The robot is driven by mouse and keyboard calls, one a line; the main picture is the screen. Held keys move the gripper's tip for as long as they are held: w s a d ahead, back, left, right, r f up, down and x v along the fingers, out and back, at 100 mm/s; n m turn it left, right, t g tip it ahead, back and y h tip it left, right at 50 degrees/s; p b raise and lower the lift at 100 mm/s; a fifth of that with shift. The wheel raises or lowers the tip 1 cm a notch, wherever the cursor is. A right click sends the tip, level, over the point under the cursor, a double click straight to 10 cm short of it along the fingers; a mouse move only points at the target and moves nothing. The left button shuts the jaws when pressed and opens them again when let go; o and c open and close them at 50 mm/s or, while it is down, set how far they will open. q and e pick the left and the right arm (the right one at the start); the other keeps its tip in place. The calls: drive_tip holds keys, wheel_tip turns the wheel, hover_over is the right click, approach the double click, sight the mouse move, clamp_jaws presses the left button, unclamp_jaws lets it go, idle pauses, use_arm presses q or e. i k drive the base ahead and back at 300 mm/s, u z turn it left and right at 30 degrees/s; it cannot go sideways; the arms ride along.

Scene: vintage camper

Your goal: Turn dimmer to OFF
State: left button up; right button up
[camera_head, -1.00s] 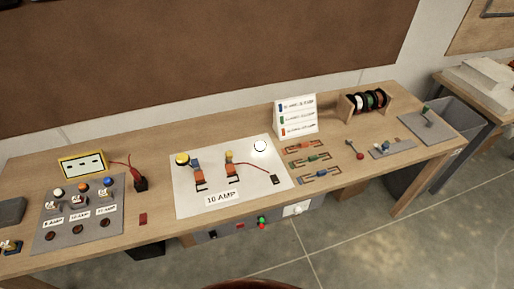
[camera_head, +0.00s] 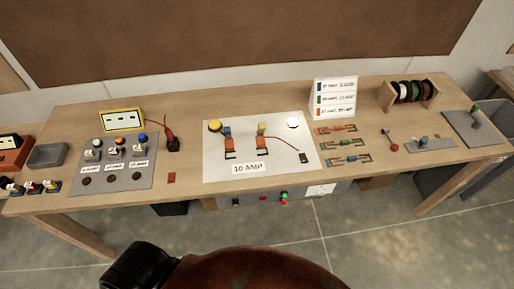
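No part in view is clearly marked as the dimmer. A grey control panel (camera_head: 258,198) hangs under the table's front edge, with small red and green buttons (camera_head: 284,198). At its right end is a white plate (camera_head: 320,190) with small dark marks, too small to read; it may be the dimmer. A round white lamp (camera_head: 293,123) looks bright on the white board (camera_head: 222,174). Neither of my grippers is in view.
The wooden table (camera_head: 190,190) holds a grey switch panel (camera_head: 113,183), a label stand (camera_head: 333,97) and a spool rack (camera_head: 410,95). A brown rounded object (camera_head: 250,270) and a black object (camera_head: 140,268) fill the lower middle. Open floor lies between them and the table.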

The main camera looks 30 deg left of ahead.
sight(321, 192)
drive_tip(key=z, duration=0.1)
drive_tip(key=k, duration=0.4)
drive_tip(key=u, duration=1.15)
